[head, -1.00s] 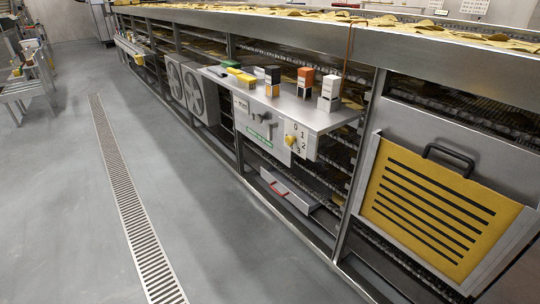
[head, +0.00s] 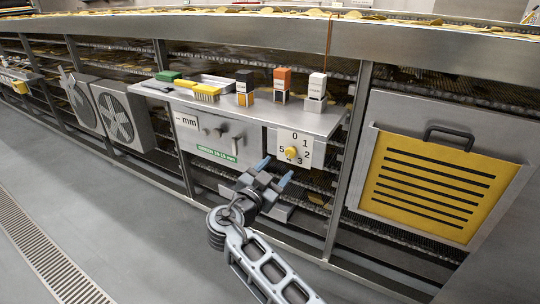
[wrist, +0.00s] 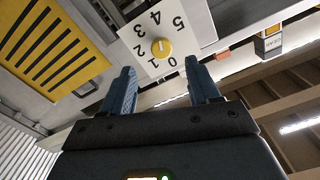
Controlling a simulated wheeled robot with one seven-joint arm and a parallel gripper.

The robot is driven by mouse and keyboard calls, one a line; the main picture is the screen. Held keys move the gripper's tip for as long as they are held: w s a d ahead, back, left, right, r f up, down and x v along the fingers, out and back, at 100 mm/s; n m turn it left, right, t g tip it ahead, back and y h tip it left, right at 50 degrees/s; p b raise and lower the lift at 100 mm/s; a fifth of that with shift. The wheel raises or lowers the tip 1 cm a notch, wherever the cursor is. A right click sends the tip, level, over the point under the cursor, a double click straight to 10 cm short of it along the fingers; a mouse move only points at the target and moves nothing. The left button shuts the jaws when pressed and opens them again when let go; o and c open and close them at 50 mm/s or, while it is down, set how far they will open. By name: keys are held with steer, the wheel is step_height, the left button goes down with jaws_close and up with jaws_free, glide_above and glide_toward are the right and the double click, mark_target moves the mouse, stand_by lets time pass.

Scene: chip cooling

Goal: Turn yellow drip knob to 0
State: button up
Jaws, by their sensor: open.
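The yellow drip knob (head: 291,152) sits on a white dial plate (head: 309,139) below the right part of the steel shelf. The plate carries the digits 0 to 5 around the knob. In the wrist view the knob (wrist: 161,48) is ahead of my gripper, and the plate (wrist: 195,22) shows upside down. My gripper (head: 273,172) is open, below and slightly left of the knob in the head view. Its two blue fingers (wrist: 163,85) are apart and empty, not touching the knob. Which digit the knob points to is too small to tell.
A shelf (head: 225,108) above the dial holds a yellow brush (head: 206,93) and small black, orange and white-topped blocks. A yellow slotted panel (head: 430,185) with a black handle stands right. Fans (head: 115,118) stand left. Grey floor (head: 110,215) in front is clear.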

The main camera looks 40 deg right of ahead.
mark_target(289, 154)
steer(key=shift+p+x, duration=0.7)
steer(key=shift+x, duration=3.15)
steer(key=shift+w+r, duration=0.1)
steer(key=shift+c, duration=0.3)
steer(key=c, duration=1)
steer(key=shift+o, duration=0.2)
